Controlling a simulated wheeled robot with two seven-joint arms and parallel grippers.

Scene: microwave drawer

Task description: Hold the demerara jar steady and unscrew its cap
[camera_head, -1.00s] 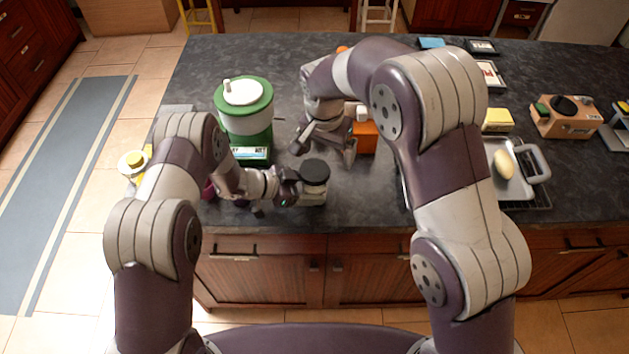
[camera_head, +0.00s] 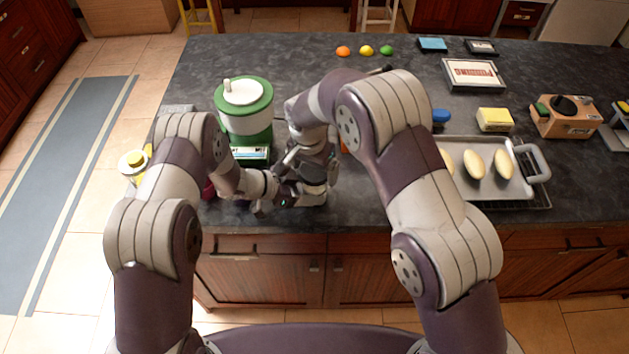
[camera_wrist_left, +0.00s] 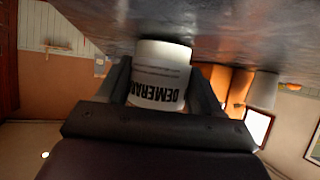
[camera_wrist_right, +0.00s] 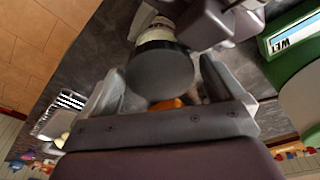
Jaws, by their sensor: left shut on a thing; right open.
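The demerara jar is white with black lettering. Its labelled side (camera_wrist_left: 160,75) shows in the left wrist view between the fingers of my left gripper (camera_wrist_left: 165,95), which is shut on it. The jar stands on the dark counter near its front edge. Its black round cap (camera_wrist_right: 160,72) shows in the right wrist view, between or just beyond the open fingers of my right gripper (camera_wrist_right: 165,90). I cannot tell whether these fingers touch the cap. In the head view my right gripper (camera_head: 312,175) is over the jar and hides most of it.
A green and white appliance (camera_head: 245,110) stands just behind my left gripper. A tray (camera_head: 485,185) with several pale oval items lies to the right. A yellow block (camera_head: 495,119) and a wooden box (camera_head: 567,117) stand behind it.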

